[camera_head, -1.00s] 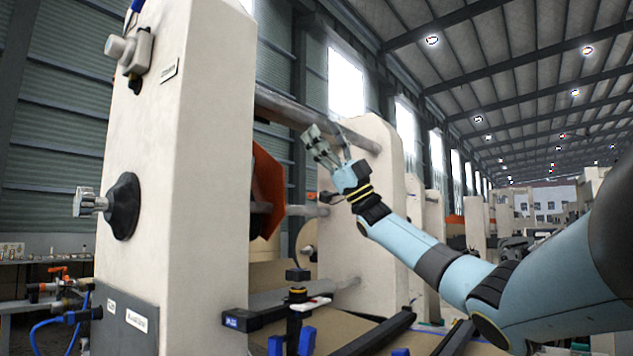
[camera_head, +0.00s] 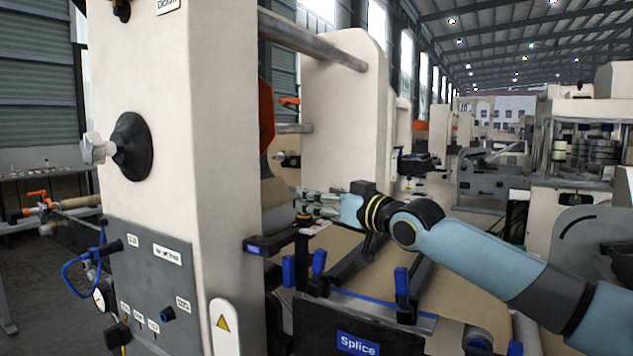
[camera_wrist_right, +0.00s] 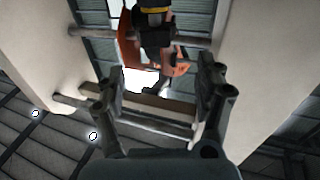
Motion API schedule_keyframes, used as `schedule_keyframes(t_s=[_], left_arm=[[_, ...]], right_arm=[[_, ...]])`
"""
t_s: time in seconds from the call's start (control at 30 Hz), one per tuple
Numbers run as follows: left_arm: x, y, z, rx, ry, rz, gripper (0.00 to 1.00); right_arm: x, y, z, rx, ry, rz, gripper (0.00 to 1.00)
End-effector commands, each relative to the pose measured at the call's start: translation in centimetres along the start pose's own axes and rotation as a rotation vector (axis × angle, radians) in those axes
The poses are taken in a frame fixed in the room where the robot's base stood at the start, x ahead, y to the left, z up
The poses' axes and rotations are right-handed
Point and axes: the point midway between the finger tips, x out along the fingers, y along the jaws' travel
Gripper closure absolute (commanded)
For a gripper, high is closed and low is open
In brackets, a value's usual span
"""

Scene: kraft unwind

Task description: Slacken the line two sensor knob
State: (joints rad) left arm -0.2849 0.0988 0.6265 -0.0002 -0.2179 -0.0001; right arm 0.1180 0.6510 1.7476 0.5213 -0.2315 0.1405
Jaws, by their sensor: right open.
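A small upright black sensor fitting with a yellow-orange ring (camera_head: 304,216) stands on the bracket beside the cream frame. It carries no line label that I can read. In the right wrist view a dark part with a yellow ring (camera_wrist_right: 154,10) hangs at the top, beyond my fingers and apart from them. My right gripper (camera_head: 308,201) reaches in from the right and is at the fitting in the head view, partly overlapping it. In the wrist view the right gripper (camera_wrist_right: 160,80) is open, with nothing between its fingers. My left gripper is out of view.
A tall cream frame (camera_head: 170,130) bears a black round hub with a metal handle (camera_head: 130,147). A blue Splice label (camera_head: 357,344) marks the table in front, with dark rails and blue clamps (camera_head: 402,280). A metal roller (camera_head: 310,40) crosses above my gripper.

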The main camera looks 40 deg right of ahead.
Motion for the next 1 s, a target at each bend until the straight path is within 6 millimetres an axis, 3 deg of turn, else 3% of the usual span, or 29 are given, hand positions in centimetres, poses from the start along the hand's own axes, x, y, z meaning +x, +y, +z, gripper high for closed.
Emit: schedule_keyframes(t_s=[0.13,0.3,0.6,0.93,1.0], left_arm=[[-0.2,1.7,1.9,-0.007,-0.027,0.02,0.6],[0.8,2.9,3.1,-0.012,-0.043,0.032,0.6],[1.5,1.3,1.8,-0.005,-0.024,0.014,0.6],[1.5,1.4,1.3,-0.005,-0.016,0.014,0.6],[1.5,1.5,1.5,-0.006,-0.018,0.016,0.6]], right_arm=[[-0.1,0.0,1.5,0.007,-0.028,0.004,0.3],[2.3,0.0,1.7,0.011,-0.025,0.003,0.3],[6.4,0.1,1.7,0.008,-0.028,0.004,0.3],[6.9,0.1,1.7,0.004,-0.028,0.003,0.3],[6.9,0.1,1.7,0.004,-0.028,0.003,0.39]])
